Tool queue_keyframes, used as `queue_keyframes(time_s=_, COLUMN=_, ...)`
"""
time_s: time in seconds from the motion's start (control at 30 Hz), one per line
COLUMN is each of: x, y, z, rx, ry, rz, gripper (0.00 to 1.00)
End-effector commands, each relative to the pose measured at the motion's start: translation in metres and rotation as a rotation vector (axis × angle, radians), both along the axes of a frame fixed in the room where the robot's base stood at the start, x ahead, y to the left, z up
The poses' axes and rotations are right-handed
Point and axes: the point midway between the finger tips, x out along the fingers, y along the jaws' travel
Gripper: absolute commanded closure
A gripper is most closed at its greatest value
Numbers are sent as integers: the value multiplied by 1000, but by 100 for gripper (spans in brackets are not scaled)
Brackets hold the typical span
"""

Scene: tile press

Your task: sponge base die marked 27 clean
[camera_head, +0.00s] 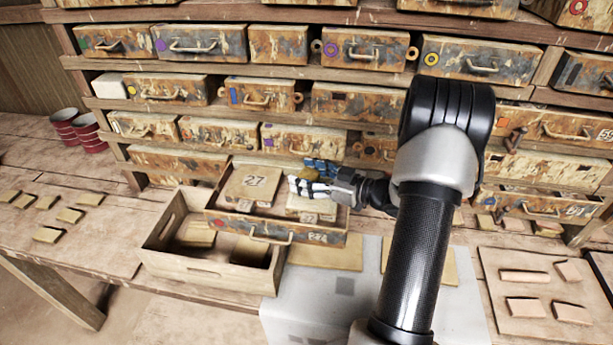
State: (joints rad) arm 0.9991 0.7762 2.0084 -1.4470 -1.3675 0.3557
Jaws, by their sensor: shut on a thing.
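The base die marked 27 (250,187) is a flat tan block lying in the left part of a pulled-out drawer (275,231). My gripper (306,180) is over the right part of the drawer, to the right of die 27. It is shut on a small yellow-brown piece that looks like the sponge (307,173), partly hidden by the fingers. A second pale block (312,205) lies below my gripper in the same drawer; any number on its top is hidden. I cannot tell whether the sponge touches it.
Rusty drawers fill the rack behind. A board with pinkish blocks (545,325) is at right.

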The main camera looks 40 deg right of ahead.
Motion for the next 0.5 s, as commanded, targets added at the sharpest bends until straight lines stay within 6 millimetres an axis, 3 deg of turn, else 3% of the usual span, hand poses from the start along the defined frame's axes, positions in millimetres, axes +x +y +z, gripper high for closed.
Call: queue_keyframes(time_s=0.5, x=-12, y=13, z=-2, rx=4, ry=9, rz=2, gripper=59)
